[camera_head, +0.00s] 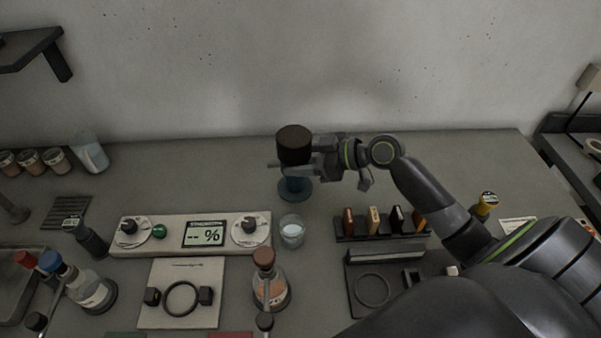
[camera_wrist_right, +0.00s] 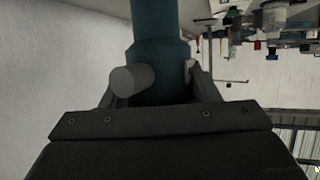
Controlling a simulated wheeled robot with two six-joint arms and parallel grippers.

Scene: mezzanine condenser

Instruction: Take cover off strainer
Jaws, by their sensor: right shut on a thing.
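The strainer (camera_head: 294,188) stands at the back middle of the bench, a blue upright body on a round foot. Its dark brown round cover (camera_head: 294,139) is on top in the head view. My right gripper (camera_head: 291,168) reaches in from the right and is shut around the strainer just below the cover. In the right wrist view, the fingers (camera_wrist_right: 157,88) flank the wider blue part of the body, and a grey side stub (camera_wrist_right: 131,80) sticks out. The cover is not clearly visible there. My left gripper is not in view.
A glass of clear liquid (camera_head: 292,232) stands in front of the strainer, beside a percent-display panel (camera_head: 190,248). A rack of small blocks (camera_head: 382,238) is to the right, under my arm. A brown-capped flask (camera_head: 270,293) is nearer.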

